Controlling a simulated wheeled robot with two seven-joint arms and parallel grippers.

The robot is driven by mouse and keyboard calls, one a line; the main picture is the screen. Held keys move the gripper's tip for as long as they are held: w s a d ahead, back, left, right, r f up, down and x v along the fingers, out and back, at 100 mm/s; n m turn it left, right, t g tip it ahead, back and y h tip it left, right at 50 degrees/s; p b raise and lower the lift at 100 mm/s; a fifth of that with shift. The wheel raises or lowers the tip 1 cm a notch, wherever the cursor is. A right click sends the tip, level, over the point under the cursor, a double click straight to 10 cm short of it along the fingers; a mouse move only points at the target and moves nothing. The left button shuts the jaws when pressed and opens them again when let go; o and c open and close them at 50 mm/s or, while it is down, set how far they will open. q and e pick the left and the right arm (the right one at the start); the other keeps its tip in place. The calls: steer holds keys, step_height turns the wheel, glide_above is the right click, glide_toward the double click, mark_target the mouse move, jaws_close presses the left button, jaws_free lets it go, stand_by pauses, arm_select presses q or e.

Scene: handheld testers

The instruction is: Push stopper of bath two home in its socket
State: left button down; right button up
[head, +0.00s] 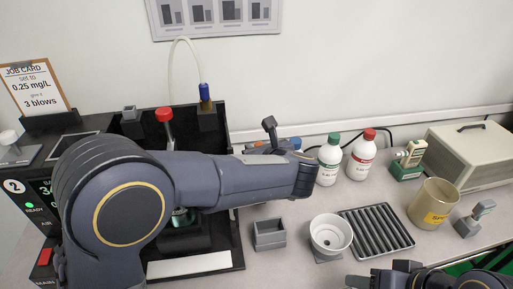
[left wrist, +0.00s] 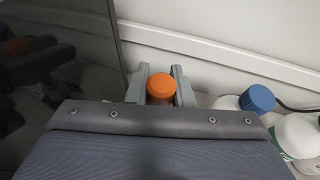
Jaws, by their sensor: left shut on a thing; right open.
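The unit marked 2 (head: 14,186) stands at the left, with a black housing (head: 236,258). A red-topped plunger-like part (head: 164,115) rises from it, and a blue fitting (head: 205,92) with a clear tube stands at its back right. I cannot tell which part is the stopper; my left arm hides the socket area. In the left wrist view, my left gripper (left wrist: 160,80) is shut on an orange-capped thing (left wrist: 161,88), near the back wall. Its body is hidden. My right gripper (head: 362,281) is open at the bottom edge of the head view.
Green-capped (head: 328,162) and red-capped (head: 361,156) bottles stand right of my left wrist. A small grey box (head: 269,234), white bowl (head: 330,234), ribbed tray (head: 377,231), beige beaker (head: 433,205) and beige case (head: 472,156) occupy the bench. A job card (head: 35,90) stands at left.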

arm_select(q)
steer(key=shift+f+b, duration=1.5)
steer(key=shift+b, duration=0.05)
steer(key=c, duration=1.2)
jaws_free()
steer(key=shift+r, duration=0.1)
steer(key=shift+v, duration=3.95)
steer(key=shift+s, duration=0.1)
